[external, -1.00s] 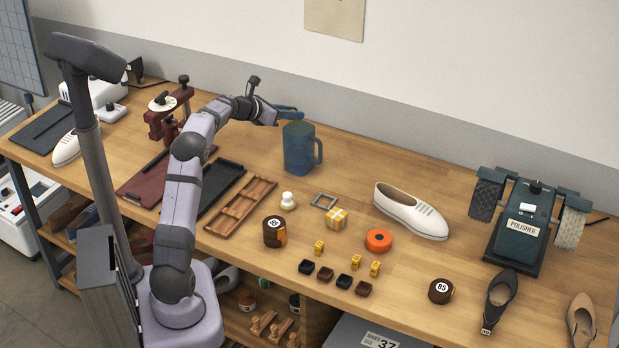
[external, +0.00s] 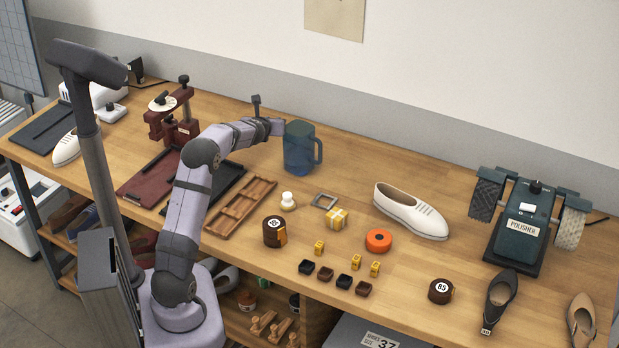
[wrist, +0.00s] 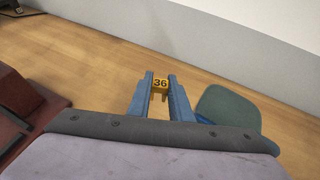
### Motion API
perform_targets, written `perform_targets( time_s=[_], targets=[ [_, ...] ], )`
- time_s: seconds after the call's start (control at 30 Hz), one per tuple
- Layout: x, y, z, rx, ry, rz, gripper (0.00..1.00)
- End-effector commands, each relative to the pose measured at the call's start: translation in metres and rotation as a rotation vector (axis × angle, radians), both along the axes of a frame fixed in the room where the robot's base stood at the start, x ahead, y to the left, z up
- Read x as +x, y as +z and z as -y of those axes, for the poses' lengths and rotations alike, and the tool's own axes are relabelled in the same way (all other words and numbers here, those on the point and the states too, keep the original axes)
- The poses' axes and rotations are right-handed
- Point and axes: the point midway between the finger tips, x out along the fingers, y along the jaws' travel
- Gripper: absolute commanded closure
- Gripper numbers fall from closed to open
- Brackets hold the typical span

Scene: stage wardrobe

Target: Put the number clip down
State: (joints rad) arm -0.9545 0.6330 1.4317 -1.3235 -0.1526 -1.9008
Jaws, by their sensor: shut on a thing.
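A yellow number clip (wrist: 160,84) marked 36 is between the two blue fingertips of my gripper (wrist: 160,79) in the wrist view. The gripper is shut on it. The wrist view does not make clear whether the clip touches the table. In the external view my wrist is at the back of the wooden table, just left of the blue jug. The fingertips and this clip are hidden there. Several other yellow number clips (external: 319,248) stand on the table nearer the front.
The blue jug (external: 299,150) stands close beside my gripper, on its right; its lid (wrist: 228,107) shows in the wrist view. A maroon press (external: 170,122) is to the left. Bare wood (wrist: 85,55) lies ahead and left of the fingers, up to the wall.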

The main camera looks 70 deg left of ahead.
Motion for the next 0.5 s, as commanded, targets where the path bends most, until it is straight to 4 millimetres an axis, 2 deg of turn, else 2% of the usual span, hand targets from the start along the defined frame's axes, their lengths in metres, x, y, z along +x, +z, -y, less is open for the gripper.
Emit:
perform_targets(
  time_s=[0.37, 0.5],
  targets=[
    [-0.01, -0.01, 0.002, 0.0, 0.073, 0.0, 1.0],
    [-0.01, -0.026, 0.002, 0.0, 0.072, -0.002, 1.0]
  ],
)
